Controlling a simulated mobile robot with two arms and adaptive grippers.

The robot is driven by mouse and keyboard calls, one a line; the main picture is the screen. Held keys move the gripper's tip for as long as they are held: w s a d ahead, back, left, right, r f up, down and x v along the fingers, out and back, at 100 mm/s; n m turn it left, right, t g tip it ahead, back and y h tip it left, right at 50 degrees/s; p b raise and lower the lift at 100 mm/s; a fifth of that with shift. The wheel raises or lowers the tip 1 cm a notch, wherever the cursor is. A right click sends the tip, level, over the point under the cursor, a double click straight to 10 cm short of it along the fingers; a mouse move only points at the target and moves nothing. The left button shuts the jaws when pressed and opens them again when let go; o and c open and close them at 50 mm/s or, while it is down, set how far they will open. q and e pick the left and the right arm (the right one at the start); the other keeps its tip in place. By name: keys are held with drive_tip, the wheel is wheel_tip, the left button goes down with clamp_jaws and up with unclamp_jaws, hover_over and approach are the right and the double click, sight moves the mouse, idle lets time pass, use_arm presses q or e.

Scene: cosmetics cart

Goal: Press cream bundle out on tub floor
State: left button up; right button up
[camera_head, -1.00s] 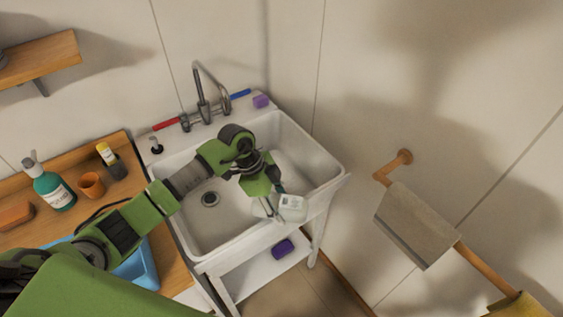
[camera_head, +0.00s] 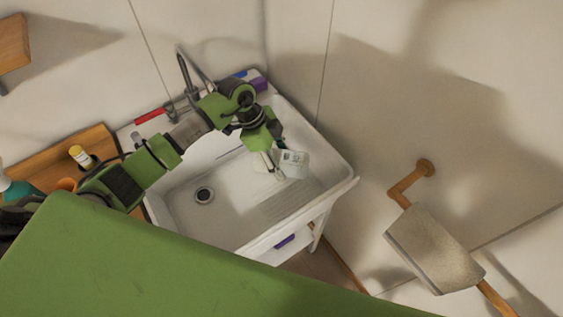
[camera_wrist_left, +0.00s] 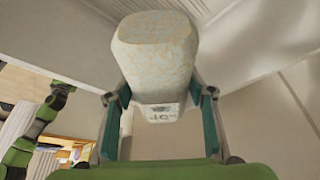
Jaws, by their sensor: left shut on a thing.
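The cream bundle (camera_head: 293,165), a pale block with a printed label, is held over the right part of the white tub (camera_head: 228,207). My left gripper (camera_head: 273,161) is shut on it. In the left wrist view the bundle (camera_wrist_left: 156,55) sits between the two teal-lined fingers (camera_wrist_left: 160,105), its speckled face toward the camera and its label low. The bundle appears apart from the tub floor, but the exact gap cannot be told. My right gripper is not in view.
A faucet (camera_head: 186,75) stands at the tub's back edge, with a purple block (camera_head: 259,83) on the back rim. A drain (camera_head: 203,195) is in the floor at left. A grey towel (camera_head: 432,248) hangs on a wooden rail to the right. The middle of the tub floor is clear.

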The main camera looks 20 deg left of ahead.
use_arm(q)
drive_tip(key=shift+w+f+b, duration=0.25)
drive_tip(key=shift+f+b, duration=0.35)
drive_tip(key=shift+f, duration=0.4)
drive_tip(key=shift+s+d+f+b, duration=0.1)
drive_tip(key=shift+s+f+b, duration=0.1)
drive_tip(key=shift+f+b, duration=0.35)
drive_tip(key=shift+s+f+b, duration=0.15)
drive_tip(key=shift+f+b, duration=0.15)
drive_tip(key=shift+f, duration=0.3)
wheel_tip(320, 180, down, 2)
drive_tip(key=b, duration=1.5)
approach(285, 200)
drive_tip(key=x, duration=0.5)
drive_tip(key=shift+w+d+r, duration=0.1)
drive_tip(key=shift+w+d, duration=0.1)
drive_tip(key=shift+d, duration=0.1)
drive_tip(key=shift+f, duration=0.6)
drive_tip(key=shift+s+f+p, duration=0.1)
drive_tip(key=shift+s+p, duration=0.05)
drive_tip(key=shift+p, duration=0.25)
drive_tip(key=shift+p, duration=1)
idle(1.0)
